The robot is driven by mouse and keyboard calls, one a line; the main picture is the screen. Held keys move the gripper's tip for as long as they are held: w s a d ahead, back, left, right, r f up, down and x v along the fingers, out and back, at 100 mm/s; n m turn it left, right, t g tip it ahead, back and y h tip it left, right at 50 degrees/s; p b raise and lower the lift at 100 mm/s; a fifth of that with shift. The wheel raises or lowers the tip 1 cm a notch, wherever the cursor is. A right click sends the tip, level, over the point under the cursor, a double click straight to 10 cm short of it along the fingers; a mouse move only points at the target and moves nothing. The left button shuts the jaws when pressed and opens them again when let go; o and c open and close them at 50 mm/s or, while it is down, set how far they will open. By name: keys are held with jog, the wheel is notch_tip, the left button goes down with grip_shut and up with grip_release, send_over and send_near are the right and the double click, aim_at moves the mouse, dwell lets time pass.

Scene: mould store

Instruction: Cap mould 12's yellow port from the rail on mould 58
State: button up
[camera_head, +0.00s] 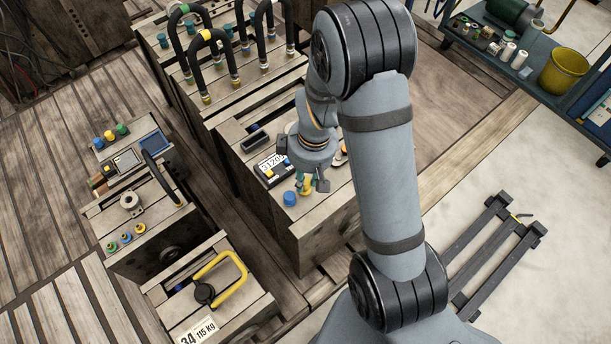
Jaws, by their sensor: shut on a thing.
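My gripper (306,186) points down over the front end of the middle mould (312,224). It is shut on a small yellow cap (304,189), which my fingers partly hide. A bit of green shows just above the yellow. I cannot tell whether the cap touches the mould or a port under it. A blue cap (290,198) stands on the mould just left of my fingers. A dark block with a white number plate (272,166) lies behind it; the number is not clearly readable. I cannot make out a 12 or a 58 on any mould.
Left, one mould (155,227) carries blue, green and yellow caps; another behind has a similar row (109,136). A mould marked 34 (165,300) has a yellow handle (229,266). Black hoses (228,58) arch behind. A blue bench (530,80) stands top right. Floor at right is mostly clear.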

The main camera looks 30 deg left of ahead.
jog(key=shift+f+b, duration=1.05)
jog(key=shift+b, duration=0.4)
dwell(1.2)
jog(key=o, duration=0.8)
jog(key=r, duration=0.8)
jog(key=d+r, duration=0.1)
jog(key=r, duration=0.3)
jog(key=shift+d, duration=0.1)
